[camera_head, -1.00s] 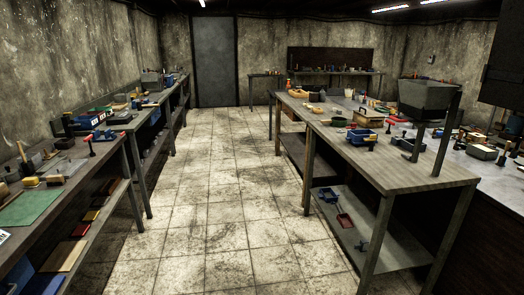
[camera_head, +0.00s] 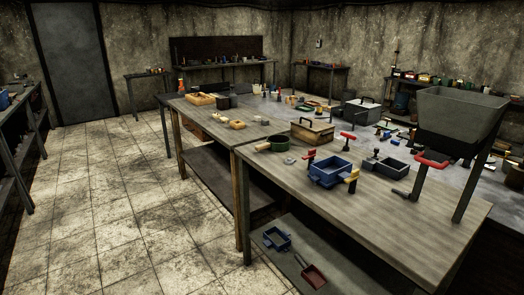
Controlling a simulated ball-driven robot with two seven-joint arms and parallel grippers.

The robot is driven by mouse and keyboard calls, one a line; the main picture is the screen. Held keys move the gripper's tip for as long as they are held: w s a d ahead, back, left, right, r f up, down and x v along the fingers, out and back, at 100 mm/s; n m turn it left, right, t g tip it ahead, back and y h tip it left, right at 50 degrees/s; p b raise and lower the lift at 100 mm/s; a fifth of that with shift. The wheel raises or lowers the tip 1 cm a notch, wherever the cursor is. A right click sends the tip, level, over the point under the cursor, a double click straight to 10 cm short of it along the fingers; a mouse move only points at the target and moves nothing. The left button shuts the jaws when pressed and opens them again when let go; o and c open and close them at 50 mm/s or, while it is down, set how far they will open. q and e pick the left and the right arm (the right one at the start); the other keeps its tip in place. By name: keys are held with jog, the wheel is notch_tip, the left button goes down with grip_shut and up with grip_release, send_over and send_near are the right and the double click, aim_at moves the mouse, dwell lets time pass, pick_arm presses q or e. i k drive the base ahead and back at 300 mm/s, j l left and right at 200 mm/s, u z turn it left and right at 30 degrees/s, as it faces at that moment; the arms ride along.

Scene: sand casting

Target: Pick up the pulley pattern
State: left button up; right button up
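I cannot pick out the pulley pattern for certain; several small items on the benches are too small to tell apart. Small pale pieces, including a yellowish one (camera_head: 238,125), lie on the bench further back. Neither of my grippers shows in the head view.
A grey hopper (camera_head: 458,117) on legs stands at the bench's right end. A blue flask (camera_head: 277,238) and a red scoop (camera_head: 313,276) lie on the lower shelf. The tiled floor (camera_head: 120,200) left of the bench is clear. A dark door (camera_head: 75,60) is at the back left.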

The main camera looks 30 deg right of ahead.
aim_at(289, 162)
jog(key=i+j+z, duration=0.15)
jog(key=i+z, duration=0.3)
jog(key=i+j+z, duration=0.45)
jog(key=i, duration=0.2)
jog(key=i+j+z, duration=0.45)
jog(key=i, duration=0.05)
